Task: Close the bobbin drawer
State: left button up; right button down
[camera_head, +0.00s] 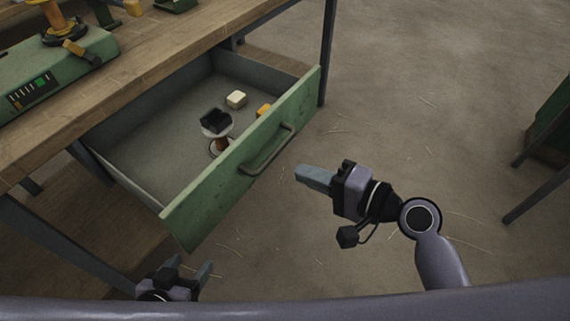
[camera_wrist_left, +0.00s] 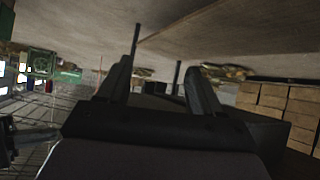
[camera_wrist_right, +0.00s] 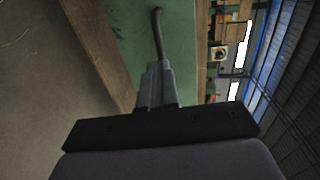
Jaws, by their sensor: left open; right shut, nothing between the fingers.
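The bobbin drawer (camera_head: 245,165) has a green front and grey inside, and stands pulled out from under the wooden workbench in the head view. Its dark bar handle (camera_head: 268,150) is on the front and also shows in the right wrist view (camera_wrist_right: 158,35). Inside lie a bobbin (camera_head: 221,143), a black block (camera_head: 215,121), a cream block (camera_head: 236,99) and a partly hidden yellow piece (camera_head: 264,110). My right gripper (camera_head: 300,172) is shut and empty, in front of the drawer front near the handle, apparently apart from it. My left gripper (camera_head: 190,268) is open and empty, below the drawer's near corner.
The workbench (camera_head: 140,70) carries a green machine (camera_head: 62,75) at the left. A bench leg (camera_head: 327,55) stands behind the drawer. Another green piece of furniture (camera_head: 550,125) is at the right edge. The floor between is clear apart from straw bits.

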aim_at(271, 161)
pick_arm(q)
jog(key=shift+w+d+r+b, duration=0.2)
jog(key=shift+d+b, duration=0.1)
jog(key=shift+b, duration=0.05)
pick_arm(e)
jog(key=shift+x, duration=2.8)
pick_arm(q)
jog(key=shift+w+r, duration=0.1)
